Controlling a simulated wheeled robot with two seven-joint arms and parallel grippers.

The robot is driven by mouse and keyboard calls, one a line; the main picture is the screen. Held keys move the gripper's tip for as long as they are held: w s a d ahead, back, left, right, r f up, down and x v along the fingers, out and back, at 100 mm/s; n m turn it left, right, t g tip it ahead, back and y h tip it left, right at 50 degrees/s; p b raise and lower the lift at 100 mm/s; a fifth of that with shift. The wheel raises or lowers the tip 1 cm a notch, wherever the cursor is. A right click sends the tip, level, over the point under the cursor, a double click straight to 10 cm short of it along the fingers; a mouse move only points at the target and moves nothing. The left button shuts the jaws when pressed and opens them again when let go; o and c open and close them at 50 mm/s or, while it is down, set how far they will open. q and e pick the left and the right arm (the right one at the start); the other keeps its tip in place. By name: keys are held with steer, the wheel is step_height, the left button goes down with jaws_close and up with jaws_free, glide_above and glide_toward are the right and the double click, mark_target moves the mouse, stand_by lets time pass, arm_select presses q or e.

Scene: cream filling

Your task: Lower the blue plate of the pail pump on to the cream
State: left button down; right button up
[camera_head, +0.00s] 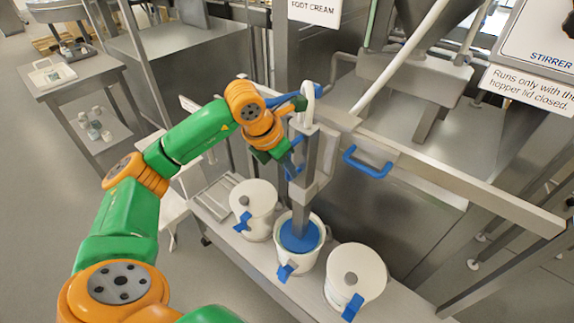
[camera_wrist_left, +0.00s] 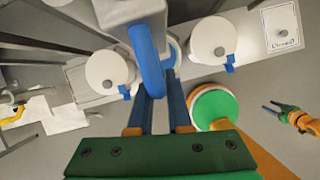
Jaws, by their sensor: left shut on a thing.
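The pail pump's grey column (camera_head: 305,195) stands over the middle white pail (camera_head: 292,262). Its blue plate (camera_head: 299,237) lies inside the pail mouth, just below the rim. The cream is hidden beneath it, so I cannot tell whether they touch. My left gripper (camera_head: 290,160) is shut on the blue handle at the column's side. In the left wrist view the blue handle (camera_wrist_left: 148,68) lies between my left fingers. My right gripper (camera_wrist_left: 268,107) shows at the right of the left wrist view, with its fingers apart and empty.
Lidded white pails stand on either side: one left (camera_head: 253,207), one right (camera_head: 354,275), on a grey bench (camera_head: 270,268). A rail with a blue handle (camera_head: 368,163) runs behind. The grey floor at the left is largely clear.

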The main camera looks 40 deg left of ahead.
arm_select(q)
steer(key=shift+s+f, duration=0.15)
steer(key=shift+f, duration=0.2)
steer(key=c, duration=1)
jaws_free()
steer(key=shift+o, duration=0.8)
steer(key=shift+w, duration=0.25)
steer(key=v, duration=0.7)
steer(key=shift+a, duration=0.1)
